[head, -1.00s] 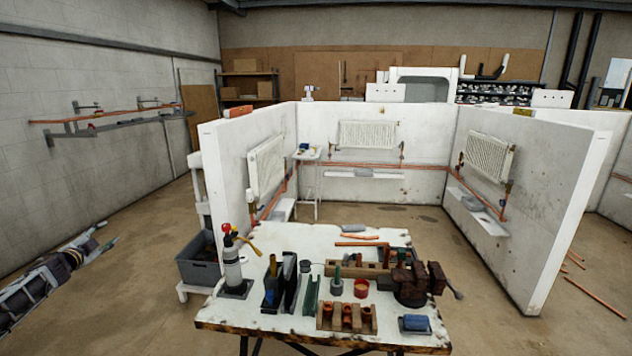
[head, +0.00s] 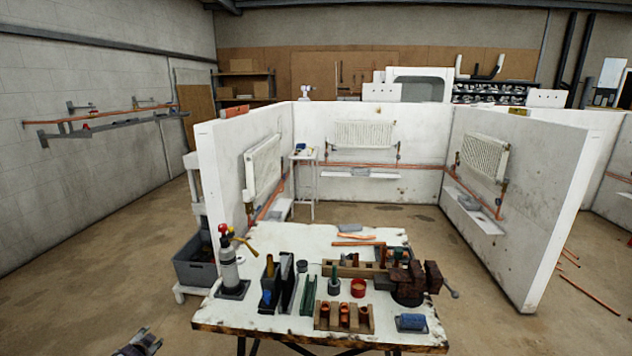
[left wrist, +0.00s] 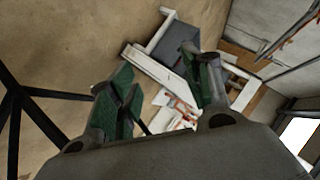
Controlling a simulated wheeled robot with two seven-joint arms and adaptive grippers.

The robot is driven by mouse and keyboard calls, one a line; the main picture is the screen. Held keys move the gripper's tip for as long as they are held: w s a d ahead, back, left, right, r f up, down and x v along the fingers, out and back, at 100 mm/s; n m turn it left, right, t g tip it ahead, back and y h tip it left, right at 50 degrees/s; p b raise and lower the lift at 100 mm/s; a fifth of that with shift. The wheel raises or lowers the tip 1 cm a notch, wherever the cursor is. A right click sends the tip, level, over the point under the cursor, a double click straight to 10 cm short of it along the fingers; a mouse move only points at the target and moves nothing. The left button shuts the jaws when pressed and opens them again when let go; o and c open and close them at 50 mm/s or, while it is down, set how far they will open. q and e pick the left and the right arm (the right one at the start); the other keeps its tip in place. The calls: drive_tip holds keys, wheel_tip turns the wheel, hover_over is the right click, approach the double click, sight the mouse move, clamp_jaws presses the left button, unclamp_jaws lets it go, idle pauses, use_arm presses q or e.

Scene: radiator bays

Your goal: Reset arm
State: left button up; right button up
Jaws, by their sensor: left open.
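My left gripper (left wrist: 165,92) shows in the left wrist view, with its two green-padded fingers spread apart and nothing between them. It is above the floor, with white and grey items seen beyond it. In the head view only a small grey part of my left arm shows at the bottom left edge, left of the workbench (head: 215,316) and apart from it. My right arm and gripper are in neither view.
The bench holds a gas torch (head: 229,272), a vise (head: 415,280), a wooden block with copper fittings (head: 343,319) and a blue pad (head: 411,322). A grey crate (head: 196,268) stands left of it. White bay walls (head: 226,165) rise behind. The left floor is clear.

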use_arm(q)
drive_tip(key=s+d+f+n+g+h, duration=0.1)
drive_tip(key=s+d+f, duration=0.55)
drive_tip(key=f, duration=0.25)
drive_tip(key=s+d+f+g+h, duration=0.1)
drive_tip(key=s+d+f, duration=0.4)
drive_tip(key=s+f, duration=0.25)
drive_tip(key=s+d+f+n+g+h, duration=0.1)
drive_tip(key=s+d+f+g, duration=0.1)
drive_tip(key=s+d+f, duration=0.75)
drive_tip(key=s+d+f+n+g+h, duration=0.15)
drive_tip(key=s+d+f, duration=0.4)
drive_tip(key=s, duration=0.65)
drive_tip(key=s+d+f+g, duration=0.1)
drive_tip(key=s+d, duration=0.3)
drive_tip(key=s, duration=0.8)
drive_tip(key=s+d+f+g, duration=0.2)
drive_tip(key=s+d+f, duration=0.2)
drive_tip(key=s, duration=0.9)
drive_tip(key=shift+s+d, duration=0.3)
drive_tip(key=shift+d, duration=0.2)
drive_tip(key=shift+m, duration=0.25)
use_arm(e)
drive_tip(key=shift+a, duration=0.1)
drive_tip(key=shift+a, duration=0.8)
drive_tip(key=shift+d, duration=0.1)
